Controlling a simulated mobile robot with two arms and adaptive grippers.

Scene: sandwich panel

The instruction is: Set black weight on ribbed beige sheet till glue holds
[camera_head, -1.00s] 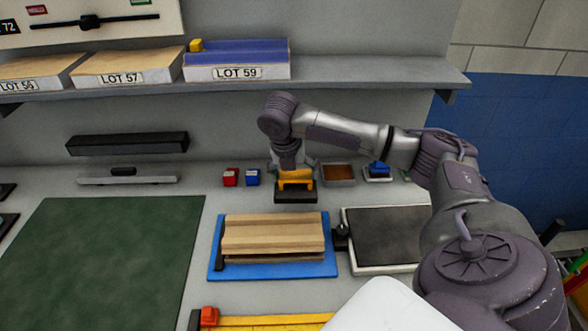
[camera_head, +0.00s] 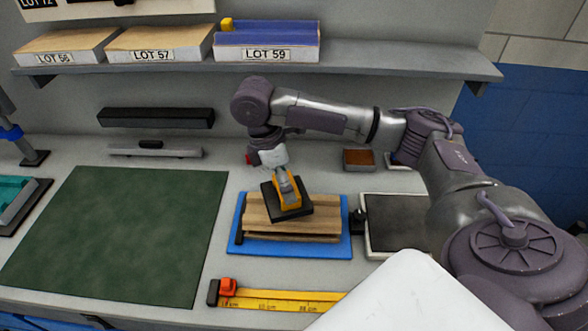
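The black weight (camera_head: 293,211) is a flat dark block with a yellow-orange handle (camera_head: 287,188) on top. My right gripper (camera_head: 285,178) is around the handle and appears shut on it; the fingertips are small and partly hidden. The beige sheet is the top of a layered stack on a blue board (camera_head: 343,250). My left gripper is not in view.
A green mat (camera_head: 115,235) lies to the left. A yellow ruler (camera_head: 275,299) with a red-orange piece lies in front. A dark-topped tray (camera_head: 395,225) stands right of the blue board. A shelf (camera_head: 350,73) with lot-labelled trays runs above the bench.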

